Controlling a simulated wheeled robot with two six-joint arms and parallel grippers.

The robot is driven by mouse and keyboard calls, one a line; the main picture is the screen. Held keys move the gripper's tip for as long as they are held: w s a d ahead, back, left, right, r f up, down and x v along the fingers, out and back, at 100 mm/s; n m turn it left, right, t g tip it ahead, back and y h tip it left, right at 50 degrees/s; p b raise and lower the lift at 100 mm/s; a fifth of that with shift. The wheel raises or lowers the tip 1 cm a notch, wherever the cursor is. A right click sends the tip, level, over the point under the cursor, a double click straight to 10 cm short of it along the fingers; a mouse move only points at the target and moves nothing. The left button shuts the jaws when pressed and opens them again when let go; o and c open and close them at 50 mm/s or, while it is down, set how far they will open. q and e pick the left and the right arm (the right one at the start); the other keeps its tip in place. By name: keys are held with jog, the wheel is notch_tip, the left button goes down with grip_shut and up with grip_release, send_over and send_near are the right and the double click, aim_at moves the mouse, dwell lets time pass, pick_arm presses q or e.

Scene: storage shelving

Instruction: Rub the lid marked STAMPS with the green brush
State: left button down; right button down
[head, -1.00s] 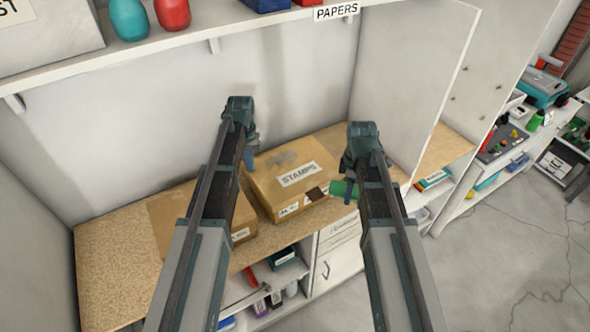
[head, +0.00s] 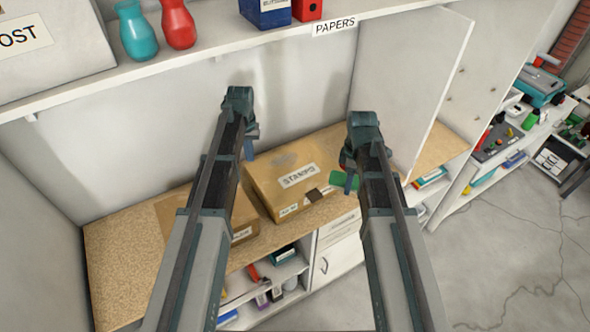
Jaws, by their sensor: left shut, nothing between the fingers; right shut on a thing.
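The cardboard box with the STAMPS lid (head: 284,172) stands on the wooden counter, its white label facing up. A dark patch (head: 314,195) shows at its front right corner. My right gripper (head: 349,180) is shut on the green brush (head: 340,180), to the right of the lid; whether the brush touches the box cannot be told. My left gripper (head: 250,142) is shut and empty, behind and left of the lid. A second cardboard box (head: 172,212) stands to the left, partly hidden by my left arm.
A shelf above, labelled PAPERS (head: 336,26), holds a teal vase (head: 137,32), a red vase (head: 178,26) and binders. An open white door panel (head: 425,85) stands right of my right gripper. The counter's left part (head: 122,255) is bare.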

pick_arm(q)
jog(key=shift+r, duration=0.1)
pick_arm(e)
jog(key=shift+r, duration=0.1)
